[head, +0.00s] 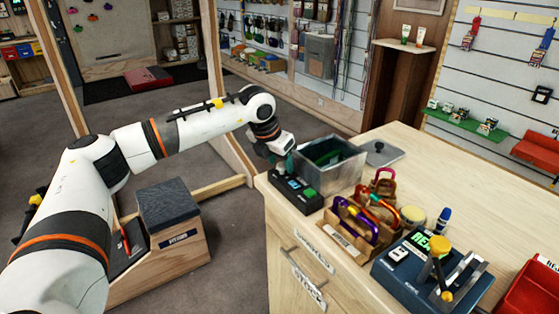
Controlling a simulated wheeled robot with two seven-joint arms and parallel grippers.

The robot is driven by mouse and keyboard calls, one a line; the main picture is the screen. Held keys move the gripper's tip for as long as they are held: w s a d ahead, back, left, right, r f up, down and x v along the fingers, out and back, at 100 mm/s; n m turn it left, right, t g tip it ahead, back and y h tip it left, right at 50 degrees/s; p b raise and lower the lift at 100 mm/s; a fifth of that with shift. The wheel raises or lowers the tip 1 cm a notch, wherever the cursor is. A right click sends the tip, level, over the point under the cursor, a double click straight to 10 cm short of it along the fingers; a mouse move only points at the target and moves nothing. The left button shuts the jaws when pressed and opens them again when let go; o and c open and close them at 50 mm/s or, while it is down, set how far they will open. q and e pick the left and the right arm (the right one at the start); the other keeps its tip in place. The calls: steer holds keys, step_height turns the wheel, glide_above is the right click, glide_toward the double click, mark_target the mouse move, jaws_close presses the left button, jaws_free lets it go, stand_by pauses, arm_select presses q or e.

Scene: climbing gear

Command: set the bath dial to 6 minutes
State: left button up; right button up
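The bath is a grey metal tank (330,168) with green inside, standing on the wooden counter. My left gripper (284,168) reaches down over the far left end of this control box. The dial and its setting cannot be made out; the gripper covers that end of the box. The fingertips are small and partly hidden, so I cannot tell if they are open or touching the dial. My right gripper is not in view.
A grey lid (380,154) lies behind the tank. A wooden rack with coloured carabiners (360,222) stands close in front of it. A blue device (410,275) with a yellow knob and a red tray (530,300) are at the right. The counter's back right is clear.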

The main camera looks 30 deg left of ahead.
arm_select(q)
steer(key=v, duration=1.2)
steer(key=shift+b, duration=0.45)
steer(key=shift+w, duration=0.1)
